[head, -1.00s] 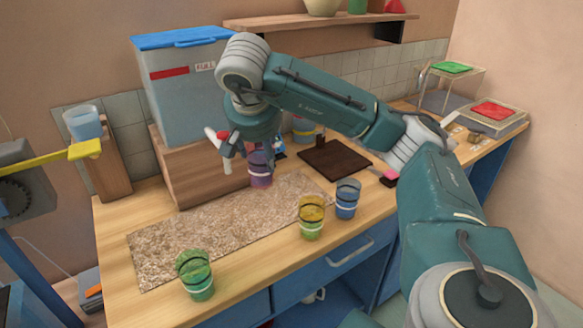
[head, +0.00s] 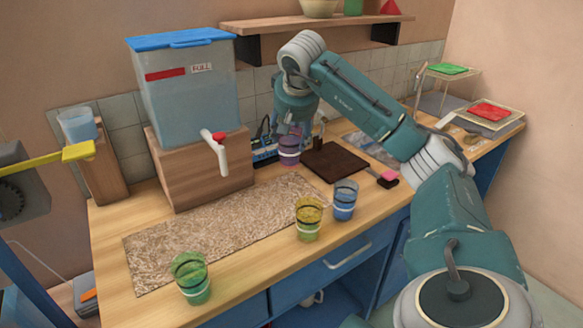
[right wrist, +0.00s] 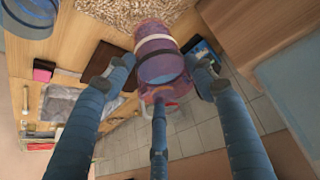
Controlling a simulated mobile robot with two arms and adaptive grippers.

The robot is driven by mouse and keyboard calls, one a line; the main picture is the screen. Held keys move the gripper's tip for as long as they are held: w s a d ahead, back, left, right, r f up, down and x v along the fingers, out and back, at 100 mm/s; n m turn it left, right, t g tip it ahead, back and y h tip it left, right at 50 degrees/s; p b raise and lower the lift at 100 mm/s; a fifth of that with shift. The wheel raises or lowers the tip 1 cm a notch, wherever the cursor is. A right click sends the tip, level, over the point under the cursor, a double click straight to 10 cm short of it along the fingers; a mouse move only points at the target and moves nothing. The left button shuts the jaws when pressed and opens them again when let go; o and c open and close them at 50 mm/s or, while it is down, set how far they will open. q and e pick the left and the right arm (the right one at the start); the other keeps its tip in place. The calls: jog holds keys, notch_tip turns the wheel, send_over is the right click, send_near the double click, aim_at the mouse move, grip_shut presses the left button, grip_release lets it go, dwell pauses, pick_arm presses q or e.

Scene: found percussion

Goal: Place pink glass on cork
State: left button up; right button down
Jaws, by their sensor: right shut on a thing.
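The pink glass (head: 289,150), purple-pink with dark and pale bands, is in my right gripper (head: 291,132) beyond the right far end of the cork mat. My right gripper's fingers are closed around the glass; the right wrist view shows the glass (right wrist: 158,58) between the fingers (right wrist: 161,76). Whether its base touches the counter I cannot tell. The speckled brown cork mat (head: 205,237) lies flat along the counter, with its surface bare. In the right wrist view part of the cork (right wrist: 130,10) shows just past the glass. My left gripper is not in view.
The water tank's tap (head: 219,150) juts out left of my gripper. A dark board (head: 336,161) lies to the right.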

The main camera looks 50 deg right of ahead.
aim_at(293, 164)
notch_tip(293, 164, down, 11)
jog(key=shift+f, duration=0.1)
dwell(0.4)
jog(key=c, duration=0.7)
grip_release()
jog(key=shift+f+b, duration=0.1)
jog(key=shift+b, duration=0.2)
jog(key=shift+s+a+r, duration=0.1)
jog(key=shift+r, duration=0.25)
jog(key=v, duration=1.1)
jog(key=shift+a+r, duration=0.15)
jog(key=shift+r, duration=0.1)
jog(key=shift+s+f, duration=0.1)
jog(key=shift+s, duration=0.05)
